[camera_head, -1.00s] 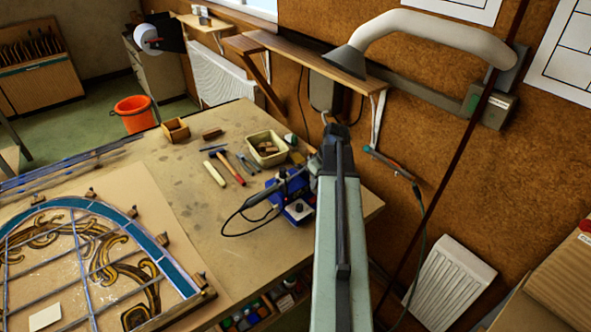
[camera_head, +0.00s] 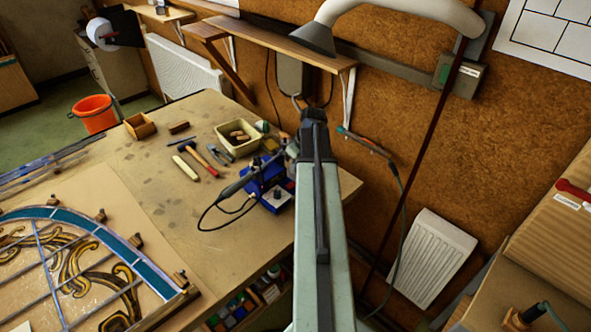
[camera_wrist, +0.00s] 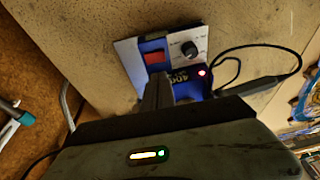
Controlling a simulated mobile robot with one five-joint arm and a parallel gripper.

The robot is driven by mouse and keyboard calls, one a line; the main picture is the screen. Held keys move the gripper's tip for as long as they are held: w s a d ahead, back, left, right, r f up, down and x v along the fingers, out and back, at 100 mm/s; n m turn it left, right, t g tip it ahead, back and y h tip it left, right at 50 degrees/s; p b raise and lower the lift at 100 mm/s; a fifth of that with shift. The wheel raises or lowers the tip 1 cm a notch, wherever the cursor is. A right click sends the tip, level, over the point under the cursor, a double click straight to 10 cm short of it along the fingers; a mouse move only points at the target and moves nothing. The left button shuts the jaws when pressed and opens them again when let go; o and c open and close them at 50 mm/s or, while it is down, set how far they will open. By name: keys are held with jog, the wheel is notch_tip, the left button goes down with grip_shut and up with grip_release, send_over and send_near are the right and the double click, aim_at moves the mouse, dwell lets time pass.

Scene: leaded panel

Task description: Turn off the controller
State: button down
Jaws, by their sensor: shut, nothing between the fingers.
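The controller (camera_head: 278,197) is a small blue soldering station with a pale front panel, on the bench near its right edge.
A soldering iron (camera_head: 238,184) with a black cable sits left of the controller. Hand tools and a cream tray (camera_head: 238,140) lie behind it. The leaded panel (camera_head: 70,262) covers the bench's left front.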

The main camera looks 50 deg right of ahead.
aim_at(289, 186)
jog(key=b+x, duration=0.2)
jog(key=s+b+x, duration=0.1)
jog(key=b+x, duration=0.1)
jog(key=x, duration=0.1)
jog(key=b+x, duration=0.2)
jog(key=x, duration=0.1)
jog(key=shift+s+a+f+b, duration=0.1)
jog(key=shift+a+f+b, duration=0.05)
jog(key=shift+f+b, duration=0.15)
jog(key=shift+r, duration=0.1)
